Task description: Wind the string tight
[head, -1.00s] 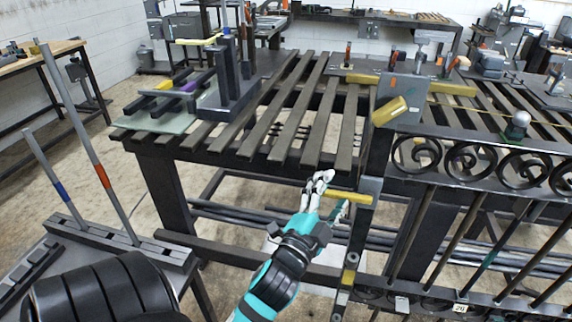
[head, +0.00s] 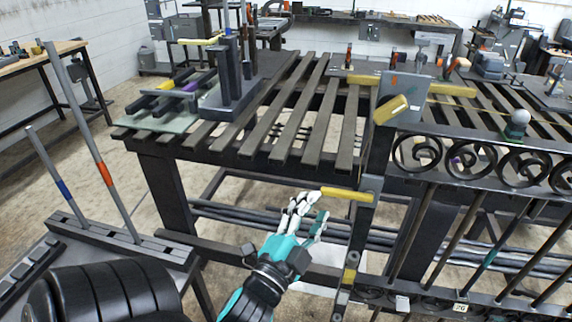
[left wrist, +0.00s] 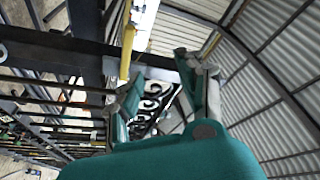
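A yellow crank handle (head: 347,194) sticks out to the left from the dark post at the front of the slatted bench. It also shows in the left wrist view (left wrist: 127,52), beyond the fingers. My left gripper (head: 309,212) is just below and left of the handle's free end. Its two fingers are apart with nothing between them in the left wrist view (left wrist: 165,92). A thin yellow string (head: 535,110) runs over the slats at the right. Its tightness is hard to tell. My right gripper is not in view.
The slatted bench (head: 323,120) fills the middle, with a scrollwork gate panel (head: 470,165) along its front right. A yellow block (head: 391,109) is tilted on a grey plate. Two upright rods (head: 88,140) stand on a cart at the left.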

